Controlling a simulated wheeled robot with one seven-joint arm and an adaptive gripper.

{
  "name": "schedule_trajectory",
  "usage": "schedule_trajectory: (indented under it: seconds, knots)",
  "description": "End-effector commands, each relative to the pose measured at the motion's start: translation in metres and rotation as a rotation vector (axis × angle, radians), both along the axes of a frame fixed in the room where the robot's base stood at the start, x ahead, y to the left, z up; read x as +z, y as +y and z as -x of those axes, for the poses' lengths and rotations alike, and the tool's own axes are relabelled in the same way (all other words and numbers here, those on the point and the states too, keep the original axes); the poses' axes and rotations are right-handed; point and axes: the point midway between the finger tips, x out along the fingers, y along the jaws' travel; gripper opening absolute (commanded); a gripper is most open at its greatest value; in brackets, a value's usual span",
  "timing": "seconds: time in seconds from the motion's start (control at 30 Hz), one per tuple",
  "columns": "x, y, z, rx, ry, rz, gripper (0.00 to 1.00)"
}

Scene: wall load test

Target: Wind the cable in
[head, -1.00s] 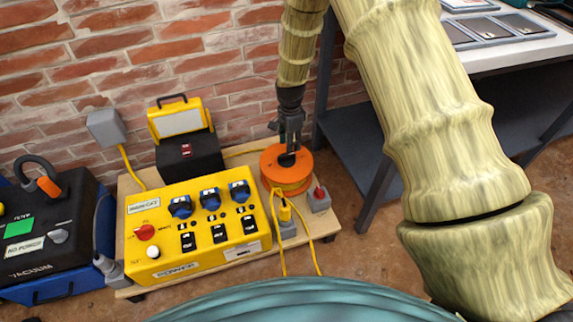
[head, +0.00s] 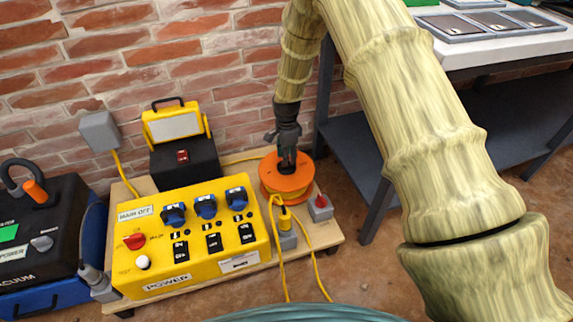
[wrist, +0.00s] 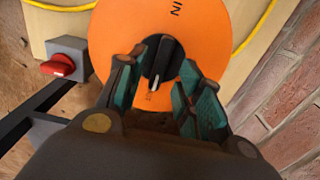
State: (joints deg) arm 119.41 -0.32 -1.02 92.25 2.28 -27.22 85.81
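The orange cable reel (head: 286,178) stands on the wooden board, with yellow cable wound below its top disc. The wrist view shows its orange face (wrist: 112,30) with the letters "IN" and a black knob (wrist: 161,65) with a pale mark at the middle. My gripper (wrist: 168,95) points down over the reel, with its teal-padded fingers apart on either side of the knob. I cannot tell whether the fingers touch the knob. In the head view my gripper (head: 287,158) hides most of the knob. The yellow cable (head: 318,268) runs off the board's front edge in a loop.
A yellow power box (head: 193,240) with blue sockets and a red switch stands left of the reel. A grey box with a red knob (head: 320,205) is close right of it. A yellow plug (head: 286,222) stands in front. A dark workbench (head: 362,140) is at the right.

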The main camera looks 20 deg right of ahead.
Motion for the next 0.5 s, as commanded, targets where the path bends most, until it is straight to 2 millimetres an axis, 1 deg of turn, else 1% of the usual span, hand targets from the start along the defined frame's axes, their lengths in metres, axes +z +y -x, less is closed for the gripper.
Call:
schedule_trajectory:
  seconds: [0.03, 0.2, 0.5]
  knots:
    - [-0.012, 0.0, 0.0, 0.0, 0.0, 0.0, 0.36]
    - [-0.028, 0.0, 0.0, -0.001, -0.001, -0.001, 0.36]
    - [-0.03, 0.0, 0.0, 0.0, -0.001, 0.0, 0.36]
